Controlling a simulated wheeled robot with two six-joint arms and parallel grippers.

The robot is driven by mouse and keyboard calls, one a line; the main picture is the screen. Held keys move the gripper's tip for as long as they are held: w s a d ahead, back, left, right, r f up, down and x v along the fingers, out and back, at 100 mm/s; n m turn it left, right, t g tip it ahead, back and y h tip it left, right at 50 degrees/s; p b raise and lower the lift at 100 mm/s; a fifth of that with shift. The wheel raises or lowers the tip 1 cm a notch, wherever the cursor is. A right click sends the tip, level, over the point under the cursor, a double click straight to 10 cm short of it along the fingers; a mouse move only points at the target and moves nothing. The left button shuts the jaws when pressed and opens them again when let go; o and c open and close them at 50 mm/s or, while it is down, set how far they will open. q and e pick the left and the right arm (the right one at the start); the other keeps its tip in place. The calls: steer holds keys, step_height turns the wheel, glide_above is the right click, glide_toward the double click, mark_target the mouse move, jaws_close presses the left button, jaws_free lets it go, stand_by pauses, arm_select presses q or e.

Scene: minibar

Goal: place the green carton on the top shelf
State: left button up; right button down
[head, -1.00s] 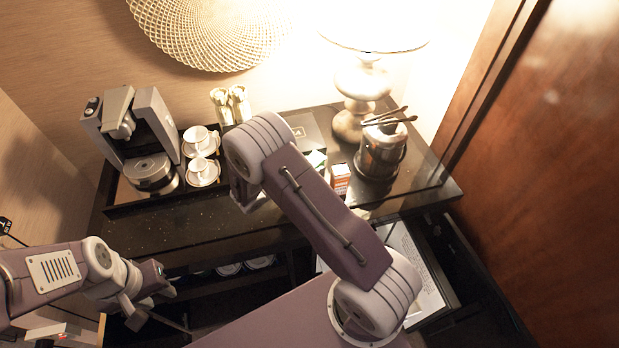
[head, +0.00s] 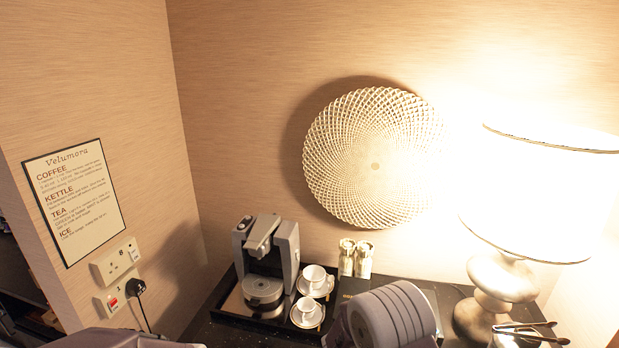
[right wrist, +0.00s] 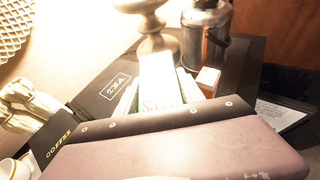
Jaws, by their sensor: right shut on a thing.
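In the right wrist view, a pale green-white carton (right wrist: 160,82) with reddish lettering stands out just beyond the dark edge of my right gripper (right wrist: 155,121). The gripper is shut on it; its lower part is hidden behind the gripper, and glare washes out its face. In the head view only a rounded joint of my right arm shows at the bottom; the right gripper and carton are not seen there. My left gripper is in neither view. The top shelf cannot be made out in these frames.
A coffee machine (head: 268,262), white cups (head: 313,278) and a lamp (head: 505,282) stand on the dark counter. In the right wrist view, a black tea box (right wrist: 112,88), a small red-white box (right wrist: 208,80) and a metal ice bucket (right wrist: 205,38) are close by.

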steer(key=s+a+f+n+t+b, duration=0.1)
steer(key=s+a+f, duration=0.1)
steer(key=a+f, duration=0.1)
steer(key=s+a+f+n+t+y+b, duration=0.1)
steer(key=s+a+f+b, duration=0.1)
steer(key=a+f, duration=0.1)
steer(key=s+a+f+n+t+y+b, duration=0.1)
steer(key=s+a+f, duration=0.2)
steer(key=a+f, duration=0.1)
steer(key=shift+n+t, duration=0.4)
steer(key=s, duration=0.1)
steer(key=d, duration=0.1)
steer(key=s, duration=0.1)
steer(key=shift+s+d+f, duration=0.2)
steer(key=shift+s+f, duration=0.05)
steer(key=shift+s, duration=0.1)
steer(key=shift+d+m+g, duration=0.15)
steer(key=shift+m+g, duration=0.35)
steer(key=shift+h, duration=0.3)
steer(key=shift+t, duration=0.3)
